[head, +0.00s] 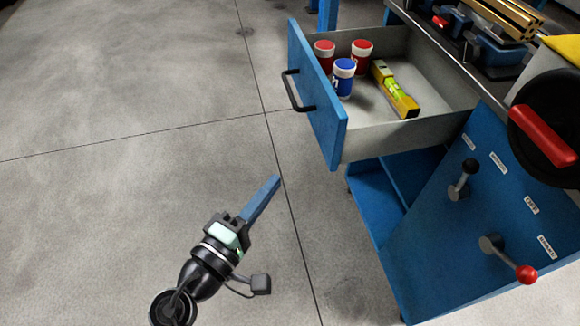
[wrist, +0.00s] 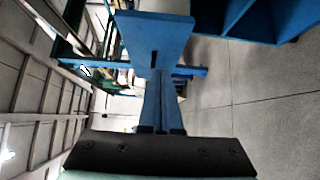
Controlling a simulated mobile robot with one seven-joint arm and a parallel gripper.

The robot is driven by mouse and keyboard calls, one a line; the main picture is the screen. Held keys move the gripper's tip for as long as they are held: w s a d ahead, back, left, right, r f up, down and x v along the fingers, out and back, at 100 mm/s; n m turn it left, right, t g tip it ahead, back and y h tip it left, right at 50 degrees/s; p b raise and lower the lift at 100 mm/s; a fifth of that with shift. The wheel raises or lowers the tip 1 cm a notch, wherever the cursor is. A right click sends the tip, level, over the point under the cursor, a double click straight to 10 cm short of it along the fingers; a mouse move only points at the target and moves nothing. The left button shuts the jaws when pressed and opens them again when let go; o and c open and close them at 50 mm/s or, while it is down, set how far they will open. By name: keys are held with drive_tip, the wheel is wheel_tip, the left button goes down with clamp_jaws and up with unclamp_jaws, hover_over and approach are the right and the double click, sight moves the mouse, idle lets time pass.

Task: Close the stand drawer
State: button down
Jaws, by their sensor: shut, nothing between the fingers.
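The stand drawer (head: 355,150) is pulled out from the blue stand (head: 440,235) in the head view. Its blue front (head: 318,105) faces left and carries a black bar handle (head: 292,92). Inside lie two red-and-white cans, a blue can (head: 343,78) and a yellow-green spirit level (head: 395,90). My gripper (head: 276,180) is shut and empty, below and left of the drawer front, apart from it. In the wrist view its blue fingers (wrist: 158,90) are together, pointing toward a blue panel (wrist: 152,35), which looks like the drawer front.
The stand's sloped blue panel has a lever with a black knob (head: 465,175) and one with a red ball (head: 525,273). A black round part with a red handle (head: 542,133) is at the right. Tools and brass bars lie on top. The grey floor (head: 130,110) at left is clear.

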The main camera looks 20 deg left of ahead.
approach(327, 138)
drive_tip(key=w+a, duration=0.2)
drive_tip(key=w, duration=0.2)
drive_tip(key=shift+w+d+f, duration=0.1)
drive_tip(key=shift+w+d, duration=0.4)
drive_tip(key=shift+d, duration=0.25)
drive_tip(key=shift+w+d+f, duration=0.1)
drive_tip(key=shift+w+d, duration=0.35)
drive_tip(key=shift+d, duration=0.3)
